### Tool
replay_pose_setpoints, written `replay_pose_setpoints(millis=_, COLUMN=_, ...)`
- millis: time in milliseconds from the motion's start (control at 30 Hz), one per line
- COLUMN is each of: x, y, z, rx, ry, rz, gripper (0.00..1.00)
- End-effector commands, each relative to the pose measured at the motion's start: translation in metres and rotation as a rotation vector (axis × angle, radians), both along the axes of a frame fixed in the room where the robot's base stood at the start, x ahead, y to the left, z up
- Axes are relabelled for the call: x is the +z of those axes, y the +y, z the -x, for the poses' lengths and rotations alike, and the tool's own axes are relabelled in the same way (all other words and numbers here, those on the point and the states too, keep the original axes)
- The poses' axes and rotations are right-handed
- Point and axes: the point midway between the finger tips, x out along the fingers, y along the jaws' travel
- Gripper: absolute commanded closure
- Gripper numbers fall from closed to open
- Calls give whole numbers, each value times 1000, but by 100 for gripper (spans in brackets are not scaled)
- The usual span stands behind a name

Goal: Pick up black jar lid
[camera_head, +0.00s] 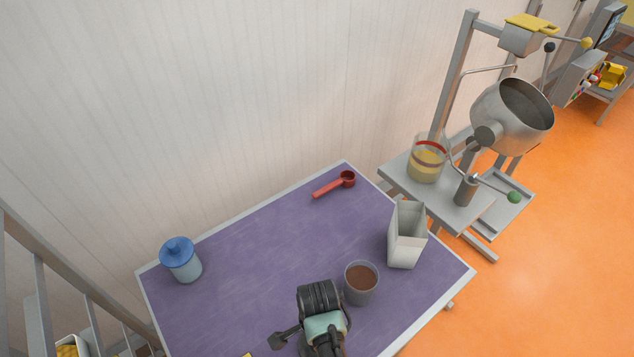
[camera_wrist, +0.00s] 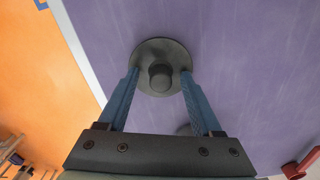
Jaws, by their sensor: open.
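The black jar lid (camera_wrist: 160,52) is a dark grey round disc with a raised knob at its centre. In the wrist view it sits over the purple tabletop, at the top middle. My gripper (camera_wrist: 160,74) is open, with its two blue fingers on the left and right of the knob. The fingertips overlap the lid's lower edges in the picture; I cannot tell whether they touch it. In the head view my dark wrist is over the front of the table, and I cannot make out the lid or the fingertips there.
A metal-bowl machine (camera_head: 510,115) stands behind right. The table's middle is clear.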

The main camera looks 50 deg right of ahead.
Motion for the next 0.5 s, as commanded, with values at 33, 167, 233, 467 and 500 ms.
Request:
replay_pose_setpoints(millis=33, x=0, y=0, z=0, rx=0, ry=-1, rz=0, gripper=34)
replay_pose_setpoints(millis=167, x=0, y=0, z=0, rx=0, ry=0, rz=0, gripper=41)
replay_pose_setpoints(millis=233, x=0, y=0, z=0, rx=0, ry=0, rz=0, gripper=53)
replay_pose_setpoints(millis=467, x=1, y=0, z=0, rx=0, ry=0, rz=0, gripper=95)
replay_pose_setpoints(millis=500, x=1, y=0, z=0, rx=0, ry=0, rz=0, gripper=100)
